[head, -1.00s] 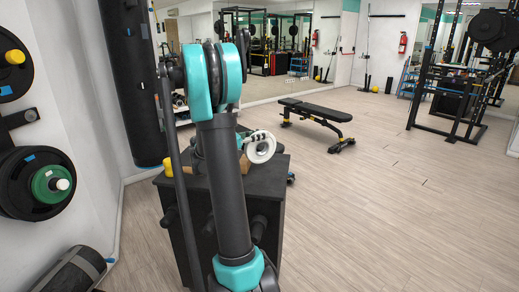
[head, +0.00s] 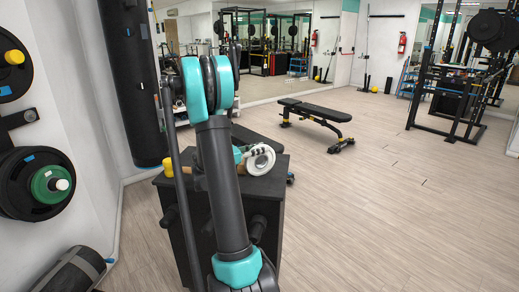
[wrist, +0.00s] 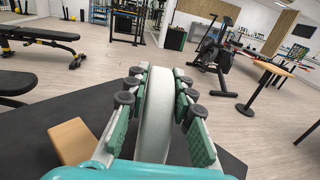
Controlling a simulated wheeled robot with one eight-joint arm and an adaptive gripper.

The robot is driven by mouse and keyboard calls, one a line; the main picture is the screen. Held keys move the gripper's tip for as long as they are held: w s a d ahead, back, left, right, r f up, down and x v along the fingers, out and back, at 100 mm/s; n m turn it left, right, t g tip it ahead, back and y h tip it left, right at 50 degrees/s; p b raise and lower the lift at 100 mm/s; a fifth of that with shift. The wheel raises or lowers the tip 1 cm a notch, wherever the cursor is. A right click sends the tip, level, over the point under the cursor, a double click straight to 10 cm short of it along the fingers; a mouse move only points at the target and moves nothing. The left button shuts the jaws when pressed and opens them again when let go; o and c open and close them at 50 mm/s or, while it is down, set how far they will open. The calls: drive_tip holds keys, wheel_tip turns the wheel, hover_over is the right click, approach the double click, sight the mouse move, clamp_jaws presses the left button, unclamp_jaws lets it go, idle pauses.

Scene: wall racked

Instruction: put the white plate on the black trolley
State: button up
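The white plate (head: 262,160) is tilted up on edge over the right part of the black trolley's top. In the wrist view the white plate (wrist: 154,108) shows edge-on between the green finger pads. My gripper (wrist: 156,92) is shut on it, with pads on both sides. In the head view my gripper (head: 246,153) is partly hidden behind my arm. The black trolley (head: 268,188) is a dark box-like stand, and its dark top (wrist: 40,115) lies under the gripper. I cannot tell whether the plate's lower edge touches the top.
A wooden block (wrist: 72,141) lies on the trolley top, left of the gripper. A yellow item (head: 168,168) is at the trolley's left edge. A bench (head: 318,112) stands behind. Weight plates (head: 40,182) hang on the left wall.

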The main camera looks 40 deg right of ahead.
drive_tip(key=o, duration=0.4)
drive_tip(key=shift+c, duration=0.2)
drive_tip(key=shift+a+r, duration=0.15)
drive_tip(key=shift+a, duration=0.05)
drive_tip(key=w+a, duration=0.1)
drive_tip(key=a, duration=1.1)
drive_tip(key=s+f+m+y, duration=0.1)
drive_tip(key=s+a+f+m+t+y, duration=0.1)
drive_tip(key=s+f+y, duration=0.1)
drive_tip(key=s+a+f+m+t+y, duration=0.1)
drive_tip(key=s+f+y, duration=0.1)
drive_tip(key=shift+s+m, duration=0.25)
drive_tip(key=shift+m, duration=0.15)
drive_tip(key=s+a+f+m+t+y, duration=0.1)
drive_tip(key=s+a+f+m+y, duration=0.2)
drive_tip(key=a, duration=0.4)
drive_tip(key=s+a+f+m+t+y, duration=0.1)
drive_tip(key=s+a+f+m+y, duration=0.3)
drive_tip(key=s+a, duration=0.3)
drive_tip(key=s+a+f+m+t+y, duration=0.2)
drive_tip(key=s+a+m+y, duration=0.3)
drive_tip(key=a, duration=0.3)
drive_tip(key=shift+a+f+m+y, duration=0.35)
drive_tip(key=shift+f+m+y, duration=0.2)
drive_tip(key=shift+f, duration=0.35)
